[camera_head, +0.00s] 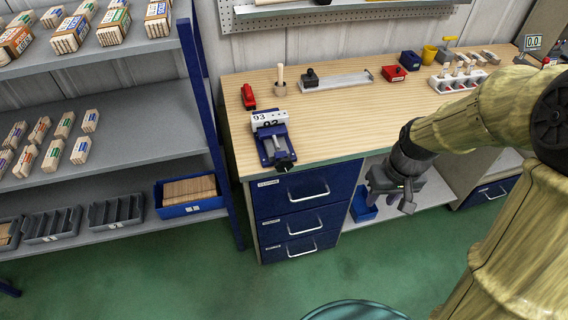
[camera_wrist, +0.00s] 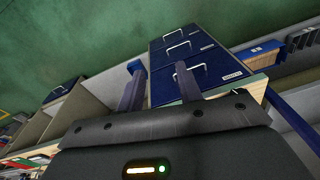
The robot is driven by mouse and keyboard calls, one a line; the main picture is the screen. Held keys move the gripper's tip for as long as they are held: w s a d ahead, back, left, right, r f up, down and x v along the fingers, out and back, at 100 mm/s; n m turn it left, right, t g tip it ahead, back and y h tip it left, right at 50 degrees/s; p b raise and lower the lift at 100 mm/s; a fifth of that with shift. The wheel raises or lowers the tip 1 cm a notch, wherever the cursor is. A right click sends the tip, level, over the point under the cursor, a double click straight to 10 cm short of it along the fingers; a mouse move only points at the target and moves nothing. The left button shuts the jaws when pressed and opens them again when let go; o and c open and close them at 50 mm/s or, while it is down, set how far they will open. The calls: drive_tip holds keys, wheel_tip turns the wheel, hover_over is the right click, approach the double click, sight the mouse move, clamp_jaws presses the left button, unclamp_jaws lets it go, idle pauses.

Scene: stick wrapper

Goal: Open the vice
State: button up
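The blue vice (camera_head: 273,148) stands near the front left of the wooden workbench in the head view. A pale numbered piece (camera_head: 269,120) is at its back end; I cannot tell whether it is clamped. The vice's dark front end (camera_head: 285,165) faces the bench's front edge. My gripper (camera_head: 390,203) hangs to the right of the vice, in front of the bench and below its top, well apart from the vice. Its two fingers show spread apart and empty in the wrist view (camera_wrist: 158,66). I cannot make out the vice in the wrist view.
Blue drawers (camera_head: 303,207) with metal handles are under the bench (camera_head: 340,135). A loaded shelf rack (camera_head: 120,135) is at left. The bench's front middle is clear.

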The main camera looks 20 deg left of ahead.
drive_tip(key=w+a+f+n+g+y+b, duration=0.1)
drive_tip(key=w+a+f+n+g+b, duration=0.1)
drive_tip(key=w+a+f+n, duration=0.3)
drive_tip(key=w+a+f+n+g+y+b, duration=0.1)
drive_tip(key=w+a+f+y+b, duration=0.1)
drive_tip(key=a, duration=0.5)
drive_tip(key=n+g+y+b, duration=0.6)
drive_tip(key=n+y+b, duration=0.15)
drive_tip(key=n, duration=0.25)
approach(287, 158)
drive_tip(key=s+f, duration=0.2)
drive_tip(key=w+d+f+n+g+y+b, duration=0.1)
drive_tip(key=w+d+n+y+b, duration=0.1)
drive_tip(key=w+d+n+y, duration=0.2)
drive_tip(key=v, duration=0.2)
drive_tip(key=shift+d+f+b, duration=0.15)
drive_tip(key=shift+d+b, duration=0.15)
drive_tip(key=shift+d, duration=0.05)
drive_tip(key=p+x, duration=0.3)
drive_tip(key=x, duration=1.4)
drive_tip(key=shift+s+a, duration=0.15)
drive_tip(key=shift+s, duration=0.1)
